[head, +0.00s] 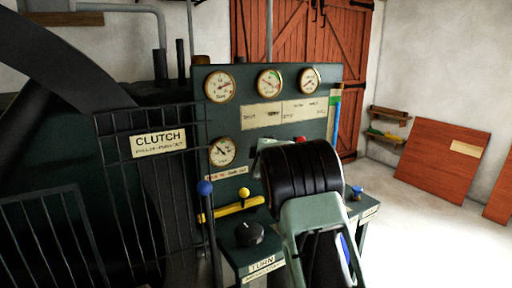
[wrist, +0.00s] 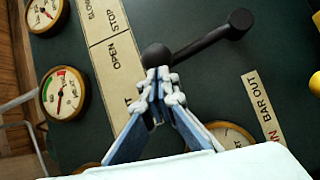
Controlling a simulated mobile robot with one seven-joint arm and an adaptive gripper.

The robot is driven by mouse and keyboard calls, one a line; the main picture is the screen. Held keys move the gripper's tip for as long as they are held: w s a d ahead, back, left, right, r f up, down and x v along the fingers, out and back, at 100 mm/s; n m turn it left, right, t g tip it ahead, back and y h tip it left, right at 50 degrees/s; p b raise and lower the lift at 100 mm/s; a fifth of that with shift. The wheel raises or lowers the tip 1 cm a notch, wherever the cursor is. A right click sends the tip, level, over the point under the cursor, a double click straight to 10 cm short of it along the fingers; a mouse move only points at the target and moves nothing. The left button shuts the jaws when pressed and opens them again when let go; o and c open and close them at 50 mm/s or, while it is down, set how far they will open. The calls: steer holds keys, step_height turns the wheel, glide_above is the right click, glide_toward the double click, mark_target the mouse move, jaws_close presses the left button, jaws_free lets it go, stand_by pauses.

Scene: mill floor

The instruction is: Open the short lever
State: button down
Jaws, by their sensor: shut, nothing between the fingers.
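A short black lever (wrist: 205,45) shows in the wrist view, mounted on the dark green panel. Its round hub (wrist: 156,55) is beside the label strip, and its arm runs up and right to a round knob (wrist: 241,19). The word OPEN on the label strip (wrist: 118,62) is left of the hub. My gripper (wrist: 160,82) is shut and empty, its blue fingers pointing at the panel with the tips at the hub's lower edge. I cannot tell whether they touch it. In the head view my arm hides the lever and the fingertips.
Gauges (head: 269,82) line the panel (head: 325,75). A blue-knobbed lever (head: 205,188), a yellow-knobbed lever (head: 244,193) and a black knob (head: 249,233) stand left of my arm. A barred clutch guard (head: 150,200) is further left. Open floor (head: 430,235) lies at the right.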

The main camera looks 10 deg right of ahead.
steer(key=w+d+m+g+y+p, duration=0.2)
steer(key=w+d+m+g, duration=0.1)
steer(key=d, duration=0.5)
steer(key=shift+w+d+r+m+p, duration=0.3)
steer(key=shift+d+r+m+p, duration=0.1)
steer(key=shift+m, duration=0.4)
steer(key=shift+a, duration=0.1)
steer(key=a+r+b+v, duration=0.1)
steer(key=a+b+v, duration=0.1)
steer(key=v, duration=1.1)
steer(key=shift+w+a+r, duration=0.15)
steer(key=shift+w+r, duration=0.05)
steer(key=shift+w, duration=0.2)
